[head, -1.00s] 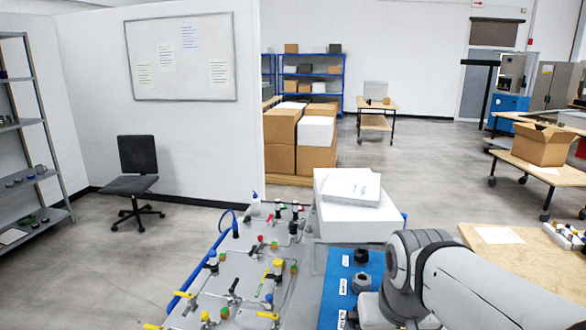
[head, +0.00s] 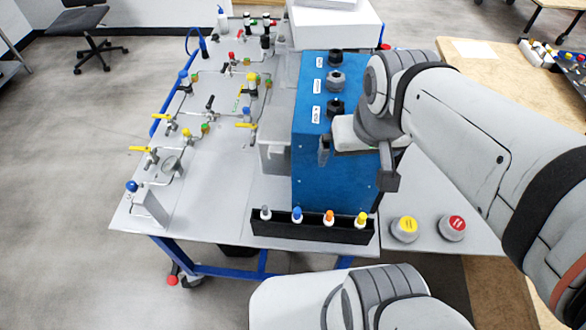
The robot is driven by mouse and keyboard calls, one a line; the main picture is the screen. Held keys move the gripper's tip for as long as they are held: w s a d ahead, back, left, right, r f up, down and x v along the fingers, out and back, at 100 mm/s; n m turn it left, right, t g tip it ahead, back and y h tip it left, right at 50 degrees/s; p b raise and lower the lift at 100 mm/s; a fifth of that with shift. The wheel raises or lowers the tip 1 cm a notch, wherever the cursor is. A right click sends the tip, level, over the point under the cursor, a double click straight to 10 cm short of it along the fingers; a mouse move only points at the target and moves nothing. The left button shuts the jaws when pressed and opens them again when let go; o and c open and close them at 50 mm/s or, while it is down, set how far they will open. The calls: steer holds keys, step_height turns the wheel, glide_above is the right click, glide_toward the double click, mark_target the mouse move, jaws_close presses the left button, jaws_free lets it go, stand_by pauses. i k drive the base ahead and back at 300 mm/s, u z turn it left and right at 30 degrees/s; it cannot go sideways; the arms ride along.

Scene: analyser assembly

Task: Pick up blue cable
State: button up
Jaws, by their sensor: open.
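A blue-topped cable end (head: 297,214) stands upright in a black rack (head: 275,229) at the front edge of the grey table. A grey-white, an orange and a yellow end stand in the same rack. My gripper (head: 356,166) is open with nothing seen between its fingers. It is in front of the blue box, above and to the right of the blue end and apart from it. The lower part of the blue end is hidden in the rack.
The blue box (head: 315,190) with black and grey sockets on top stands behind the rack. Yellow (head: 404,229) and red (head: 452,227) round buttons sit right of the rack. Valves and pipes cover the panel at left. A wooden table (head: 465,75) is at right.

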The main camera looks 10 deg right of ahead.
mark_target(297, 215)
steer(key=k, duration=1.3)
steer(key=u, duration=0.35)
steer(key=i, duration=0.9)
steer(key=z, duration=0.1)
